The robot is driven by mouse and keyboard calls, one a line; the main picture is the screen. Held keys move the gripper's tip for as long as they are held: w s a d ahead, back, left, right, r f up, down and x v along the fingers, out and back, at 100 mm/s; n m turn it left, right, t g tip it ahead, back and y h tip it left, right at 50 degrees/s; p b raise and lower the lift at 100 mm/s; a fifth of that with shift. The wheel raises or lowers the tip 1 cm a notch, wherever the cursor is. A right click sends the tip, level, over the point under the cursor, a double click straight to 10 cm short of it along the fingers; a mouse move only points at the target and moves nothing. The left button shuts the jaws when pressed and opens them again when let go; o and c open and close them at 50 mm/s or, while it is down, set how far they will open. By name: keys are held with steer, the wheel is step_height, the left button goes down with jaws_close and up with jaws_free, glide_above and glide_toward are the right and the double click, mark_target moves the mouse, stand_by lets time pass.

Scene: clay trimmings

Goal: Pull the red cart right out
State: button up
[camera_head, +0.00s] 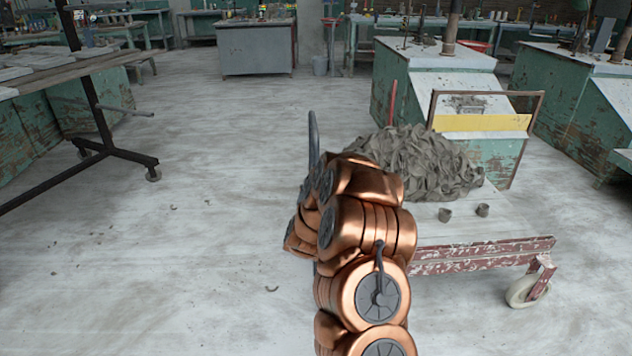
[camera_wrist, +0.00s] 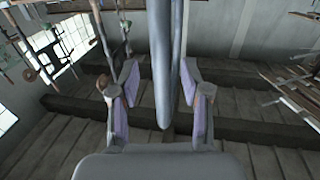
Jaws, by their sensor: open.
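The red cart (camera_head: 480,257) stands at the right in the head view. Its side rail is chipped red and its pale top carries a heap of grey clay trimmings (camera_head: 425,160). A pale caster wheel (camera_head: 527,290) shows at its near right corner. A grey-blue upright bar (camera_head: 314,140) rises at the cart's left side, its lower part hidden by my copper arm. In the wrist view, a smooth grey bar (camera_wrist: 165,40) passes between the fingers of my open gripper (camera_wrist: 158,85). I cannot tell if the fingers touch it. My gripper is hidden in the head view.
Two small grey lumps (camera_head: 463,212) sit on the cart's top. A framed panel with a yellow band (camera_head: 480,123) stands behind the heap, near green cabinets (camera_head: 396,85). A wheeled black-legged table (camera_head: 103,125) is at the left. The floor (camera_head: 170,250) between is mostly clear.

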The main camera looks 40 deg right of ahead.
steer(key=v, duration=0.8)
steer(key=shift+s, duration=0.15)
steer(key=shift+a, duration=0.2)
